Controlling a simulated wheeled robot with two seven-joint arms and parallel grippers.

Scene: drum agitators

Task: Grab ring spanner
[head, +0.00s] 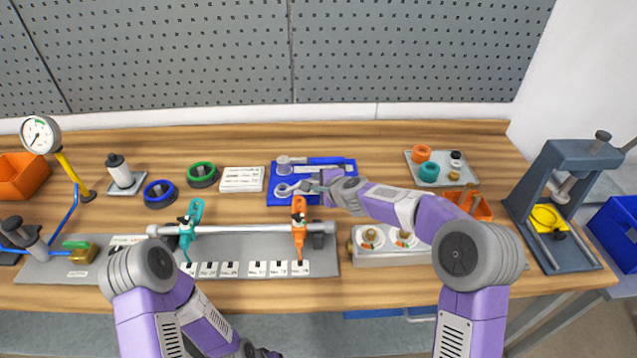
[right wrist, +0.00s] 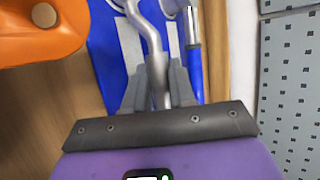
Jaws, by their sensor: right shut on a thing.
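The ring spanner (head: 284,189) is a silver-grey tool with a ring end, over the blue tool mat (head: 272,171) at the back middle of the bench. My right gripper (head: 323,187) comes from the right and is shut on its shank. In the right wrist view the spanner's bent shank (right wrist: 152,38) runs up from between the fingers (right wrist: 160,82). I cannot tell whether the spanner still touches the mat. The fingers hide part of the shank. My left arm is folded low at the front left, and its gripper lies outside the picture.
A blue-handled tool (head: 322,160) lies on the same mat. In front, a rod with a teal clamp (head: 188,237) and an orange clamp (head: 299,232) stands close to my right gripper. A grey block with round wells (head: 362,262) sits under my right forearm. A grey press (head: 560,200) stands at right.

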